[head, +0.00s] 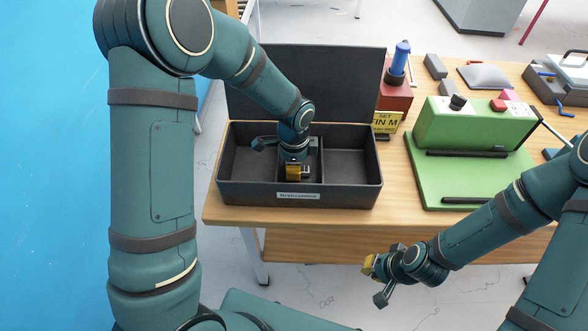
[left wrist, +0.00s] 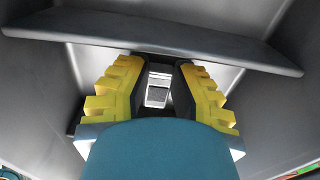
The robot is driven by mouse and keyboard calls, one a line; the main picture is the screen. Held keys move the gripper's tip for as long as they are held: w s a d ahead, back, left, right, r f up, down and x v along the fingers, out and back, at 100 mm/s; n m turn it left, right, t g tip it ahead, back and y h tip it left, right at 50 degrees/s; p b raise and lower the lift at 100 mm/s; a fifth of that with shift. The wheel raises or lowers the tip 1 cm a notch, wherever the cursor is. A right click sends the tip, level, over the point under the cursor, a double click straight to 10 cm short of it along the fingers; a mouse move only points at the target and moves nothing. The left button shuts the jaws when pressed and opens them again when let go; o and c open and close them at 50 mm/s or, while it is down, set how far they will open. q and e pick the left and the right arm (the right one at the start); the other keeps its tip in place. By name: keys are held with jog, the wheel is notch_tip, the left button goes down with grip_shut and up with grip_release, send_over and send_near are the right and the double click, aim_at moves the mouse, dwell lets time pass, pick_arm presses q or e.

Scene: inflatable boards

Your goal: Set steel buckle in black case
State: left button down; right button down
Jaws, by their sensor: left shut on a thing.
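The black case (head: 348,192) stands on the wooden table with its lid (head: 310,80) raised at the back. Dividers split its inside into compartments. My left gripper (head: 298,173) reaches down into the middle part of the case. In the left wrist view its yellow fingers (left wrist: 160,95) are shut on the steel buckle (left wrist: 158,90), a small bright frame between dark finger pads. In the head view the buckle is hidden by the gripper. Whether it touches the case floor I cannot tell. My right gripper (head: 374,268) is off the table's front edge, away from the case; its finger opening is unclear.
Right of the case are a yellow sign (head: 386,122), a red block with a blue-handled tool (head: 396,98), and a green machine (head: 470,135). Grey blocks (head: 436,67) and a grey pad (head: 485,77) lie behind. A strip of bare table lies between case and machine.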

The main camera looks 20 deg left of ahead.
pick_arm(q)
jog(key=shift+f, duration=0.25)
jog(key=shift+f, duration=0.15)
jog(key=c, duration=0.9)
grip_release()
jog(key=shift+r, duration=0.45)
notch_tip(320, 180, up, 12)
jog(key=p, duration=0.2)
jog(key=shift+f+p, duration=0.2)
jog(key=shift+p, duration=0.15)
